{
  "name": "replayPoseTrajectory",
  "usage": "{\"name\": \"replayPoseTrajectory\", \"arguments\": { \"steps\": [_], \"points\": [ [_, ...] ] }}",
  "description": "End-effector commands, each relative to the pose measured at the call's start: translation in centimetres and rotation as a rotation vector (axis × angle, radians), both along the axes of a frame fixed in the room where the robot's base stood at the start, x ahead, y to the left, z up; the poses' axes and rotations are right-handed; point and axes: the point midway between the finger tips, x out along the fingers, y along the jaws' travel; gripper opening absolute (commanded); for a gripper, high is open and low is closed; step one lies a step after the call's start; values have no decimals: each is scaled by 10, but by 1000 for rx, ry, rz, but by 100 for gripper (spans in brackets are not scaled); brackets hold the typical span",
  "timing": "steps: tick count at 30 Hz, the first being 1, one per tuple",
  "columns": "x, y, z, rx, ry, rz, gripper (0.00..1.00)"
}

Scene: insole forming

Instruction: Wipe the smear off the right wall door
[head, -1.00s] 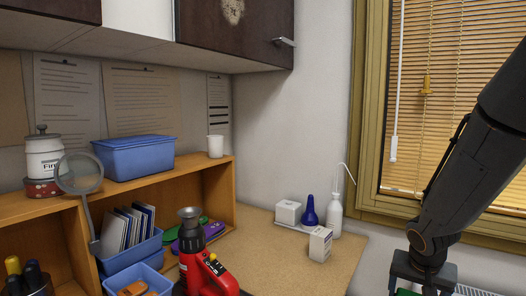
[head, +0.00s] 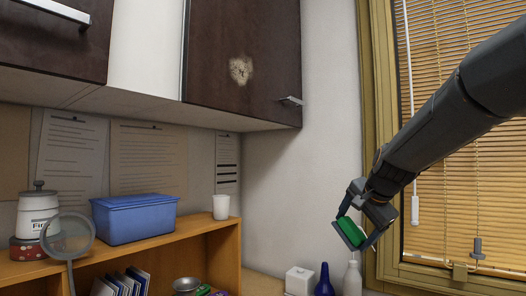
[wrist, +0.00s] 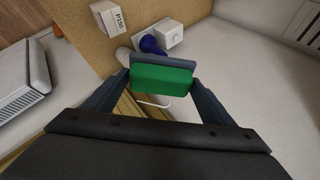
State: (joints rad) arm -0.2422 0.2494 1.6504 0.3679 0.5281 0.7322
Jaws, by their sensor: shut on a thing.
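The smear (head: 241,69) is a pale, blotchy tan patch on the dark brown right wall door (head: 215,40), left of the door's metal handle. My gripper (head: 364,222) is shut on a green block with a grey layer, a sponge (head: 349,232). It is held in the air in front of the window frame, below and to the right of the door, well apart from the smear. In the wrist view the sponge (wrist: 162,80) sits between both fingers, with its grey layer on the far side.
A white box (head: 299,281) and bottles stand on the counter below my gripper. The window blind (head: 460,120) is at right. Air before the door is clear.

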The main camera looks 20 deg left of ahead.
Motion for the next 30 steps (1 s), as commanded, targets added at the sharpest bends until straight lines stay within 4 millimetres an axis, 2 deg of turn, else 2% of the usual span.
{"name": "replayPoseTrajectory", "arguments": {
  "steps": [1,8,15,24,27,30],
  "points": [
    [0,16,24,49,-30,-5,59],
    [-11,83,129,276,-151,-21,59],
    [-43,142,239,482,-252,12,59],
    [-109,195,371,686,-314,108,59],
    [-130,204,404,733,-321,138,59],
    [-146,210,428,764,-321,163,59]
  ]
}}
